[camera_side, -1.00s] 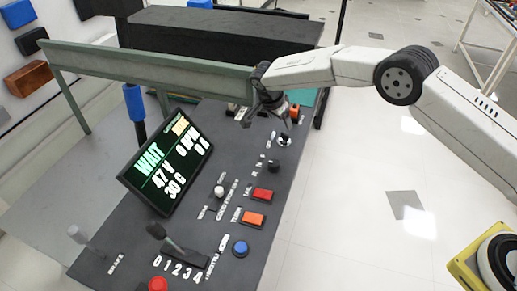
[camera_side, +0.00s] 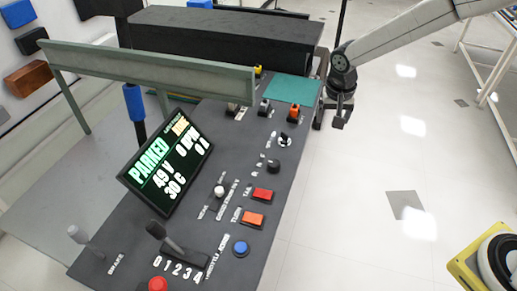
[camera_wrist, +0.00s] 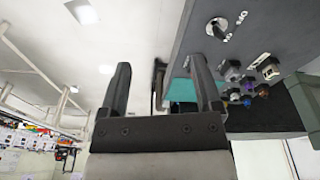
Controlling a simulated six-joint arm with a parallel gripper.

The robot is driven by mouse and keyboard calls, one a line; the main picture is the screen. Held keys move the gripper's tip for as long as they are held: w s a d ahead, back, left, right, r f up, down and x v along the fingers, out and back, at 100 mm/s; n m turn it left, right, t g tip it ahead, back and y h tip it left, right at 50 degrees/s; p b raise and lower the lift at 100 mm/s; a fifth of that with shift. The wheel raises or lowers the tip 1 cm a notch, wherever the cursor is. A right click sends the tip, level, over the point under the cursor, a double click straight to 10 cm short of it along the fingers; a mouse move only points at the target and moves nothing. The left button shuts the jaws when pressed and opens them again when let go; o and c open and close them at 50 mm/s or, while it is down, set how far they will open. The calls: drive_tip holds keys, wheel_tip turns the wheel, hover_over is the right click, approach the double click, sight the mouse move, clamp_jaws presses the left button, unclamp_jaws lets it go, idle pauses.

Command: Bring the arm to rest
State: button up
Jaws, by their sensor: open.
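My gripper (camera_side: 334,111) hangs beside the right edge of the dark control panel (camera_side: 247,170), over the light floor. In the wrist view my gripper (camera_wrist: 158,95) shows two dark fingers standing apart with nothing between them. The tilted screen (camera_side: 165,162) on the panel reads PARKED in green. My gripper is apart from the panel's switches; the closest in the side view is an orange-topped one (camera_side: 293,113).
A green mat (camera_side: 289,89) lies on the panel beside my gripper. A grey-green rail (camera_side: 150,72) and a black box (camera_side: 225,35) stand behind. A rotary knob (camera_wrist: 216,27) shows in the wrist view.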

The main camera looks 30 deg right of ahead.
drive_tip(key=s+d+n, duration=0.2)
drive_tip(key=s+n, duration=0.1)
drive_tip(key=s, duration=0.6)
drive_tip(key=s+d+r+n+t+y, duration=0.1)
drive_tip(key=s+d+n, duration=0.1)
drive_tip(key=s, duration=0.8)
drive_tip(key=shift+n, duration=0.6)
